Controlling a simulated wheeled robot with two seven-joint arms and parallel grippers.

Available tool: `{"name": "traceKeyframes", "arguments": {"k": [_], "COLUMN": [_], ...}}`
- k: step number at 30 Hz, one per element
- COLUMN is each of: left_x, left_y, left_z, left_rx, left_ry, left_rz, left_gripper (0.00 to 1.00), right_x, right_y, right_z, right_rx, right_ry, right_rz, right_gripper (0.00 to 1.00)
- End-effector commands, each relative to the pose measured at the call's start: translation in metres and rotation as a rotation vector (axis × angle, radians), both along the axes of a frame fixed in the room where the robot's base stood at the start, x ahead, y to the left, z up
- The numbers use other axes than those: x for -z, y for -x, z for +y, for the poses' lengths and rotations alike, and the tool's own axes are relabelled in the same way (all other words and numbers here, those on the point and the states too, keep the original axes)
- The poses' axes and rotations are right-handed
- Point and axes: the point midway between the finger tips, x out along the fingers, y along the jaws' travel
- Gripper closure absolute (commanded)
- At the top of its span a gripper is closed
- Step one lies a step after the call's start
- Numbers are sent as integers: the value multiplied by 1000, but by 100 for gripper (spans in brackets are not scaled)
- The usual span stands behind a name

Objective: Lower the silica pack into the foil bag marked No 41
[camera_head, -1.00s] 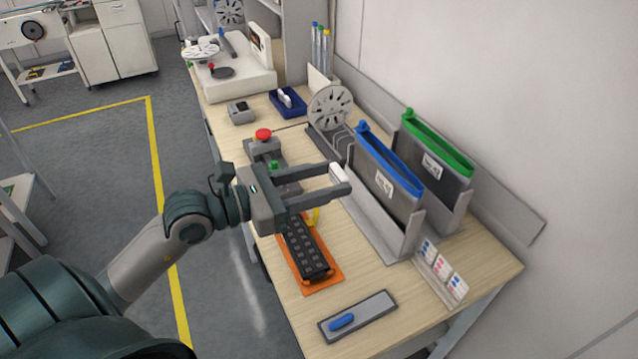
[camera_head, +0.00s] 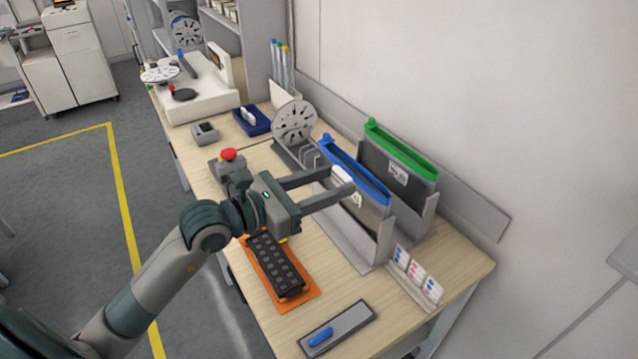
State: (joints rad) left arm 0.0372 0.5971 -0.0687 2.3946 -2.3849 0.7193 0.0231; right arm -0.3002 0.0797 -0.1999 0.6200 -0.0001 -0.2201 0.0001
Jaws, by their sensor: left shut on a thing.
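My left gripper (camera_head: 340,182) is shut on a small white pack, the silica pack (camera_head: 342,174), held between its fingertips. The gripper is in front of the blue-topped foil bag (camera_head: 372,213) and overlaps its left part in the picture. The gap between pack and bag is hard to judge. Behind it stands a green-topped foil bag (camera_head: 408,183). Both bags are grey, upright in holders, with mouths that look open at the top. Each has a white label, too small to read, so I cannot tell which is No 41. My right gripper is out of view.
A reel (camera_head: 295,122) stands left of the bags. A black strip tray (camera_head: 276,266) lies on an orange mat (camera_head: 306,299) below the gripper. A grey plate with a blue handle (camera_head: 337,329) and indicator cards (camera_head: 416,274) are near the front edge. A red button (camera_head: 228,155) stands behind.

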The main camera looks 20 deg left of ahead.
Motion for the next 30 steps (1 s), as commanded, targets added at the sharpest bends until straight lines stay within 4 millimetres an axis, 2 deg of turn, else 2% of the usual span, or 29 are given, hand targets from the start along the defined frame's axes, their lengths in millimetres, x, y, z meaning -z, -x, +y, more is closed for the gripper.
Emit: {"name": "traceKeyframes", "arguments": {"k": [30], "left_x": [8], "left_y": [-70], "left_z": [-47], "left_rx": [1], "left_ry": [1], "left_rz": [-2], "left_gripper": [82], "right_x": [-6], "right_y": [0], "right_z": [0], "right_rx": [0], "right_ry": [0], "right_rz": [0], "right_gripper": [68]}}
